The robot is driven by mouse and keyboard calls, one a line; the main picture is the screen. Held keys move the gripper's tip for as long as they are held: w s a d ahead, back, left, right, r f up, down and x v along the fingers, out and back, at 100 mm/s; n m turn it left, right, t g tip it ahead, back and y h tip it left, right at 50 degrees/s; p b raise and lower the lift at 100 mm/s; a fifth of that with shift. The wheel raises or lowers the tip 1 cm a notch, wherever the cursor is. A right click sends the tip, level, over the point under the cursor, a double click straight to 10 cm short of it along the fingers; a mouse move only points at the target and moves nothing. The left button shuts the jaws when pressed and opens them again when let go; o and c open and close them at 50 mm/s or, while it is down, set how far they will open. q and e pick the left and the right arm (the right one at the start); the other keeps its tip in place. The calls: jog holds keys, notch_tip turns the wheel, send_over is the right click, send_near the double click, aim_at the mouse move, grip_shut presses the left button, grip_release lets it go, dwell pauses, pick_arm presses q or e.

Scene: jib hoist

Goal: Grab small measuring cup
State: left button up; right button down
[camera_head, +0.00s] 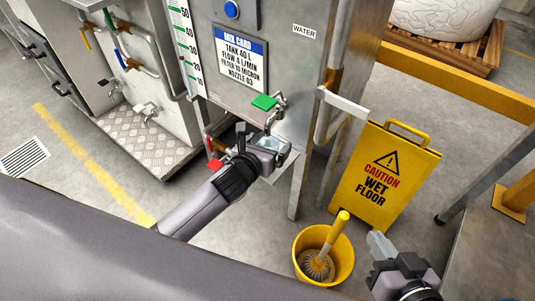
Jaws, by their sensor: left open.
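A small pale, clear cup-like thing (269,143), likely the measuring cup, sits under a metal tap (273,115) on the grey cabinet. My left gripper (268,152) is right at it, open, its fingers partly covering it. I cannot tell whether the fingers touch it. My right gripper (380,246) is at the lower right, beside the yellow bucket and away from the cup. Its finger spacing is unclear.
A green handle (264,102) and a red lever (215,163) stick out near the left gripper. A yellow bucket (303,246) with a brush and a wet floor sign (382,182) stand to the right. A yellow rail (460,80) runs behind them.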

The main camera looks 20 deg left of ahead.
pick_arm(q)
jog(key=shift+w, duration=0.15)
jog(key=c, duration=1.2)
jog(key=shift+r, duration=0.15)
pick_arm(e)
jog(key=shift+r, duration=0.15)
